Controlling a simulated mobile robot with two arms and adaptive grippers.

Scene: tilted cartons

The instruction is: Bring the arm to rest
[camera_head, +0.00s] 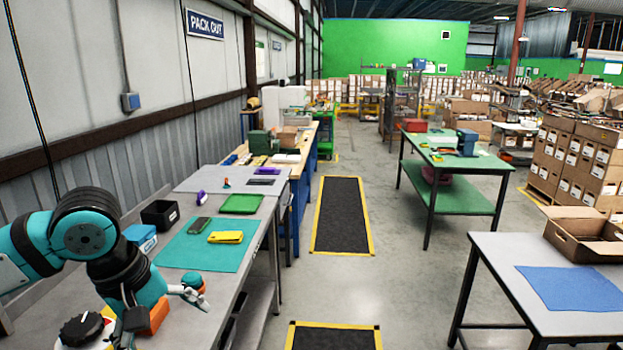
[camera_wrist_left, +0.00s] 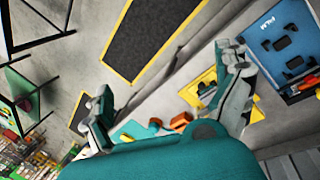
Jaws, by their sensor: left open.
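My left arm (camera_head: 92,240), teal and black, comes in from the left in the head view and bends down over the near end of the grey workbench (camera_head: 205,300). Beyond the fingers show a yellow piece (camera_wrist_left: 205,92), an orange piece (camera_wrist_left: 180,121) and the grey floor. My right arm and gripper are not in view.
A teal mat (camera_head: 180,255) holds a yellow item (camera_head: 226,237) and a dark green item (camera_head: 198,225). A black bin (camera_head: 160,214), a blue box (camera_head: 140,238) and a green tray (camera_head: 241,204) stand nearby. An orange block (camera_head: 156,315) lies close to my arm. The aisle is clear.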

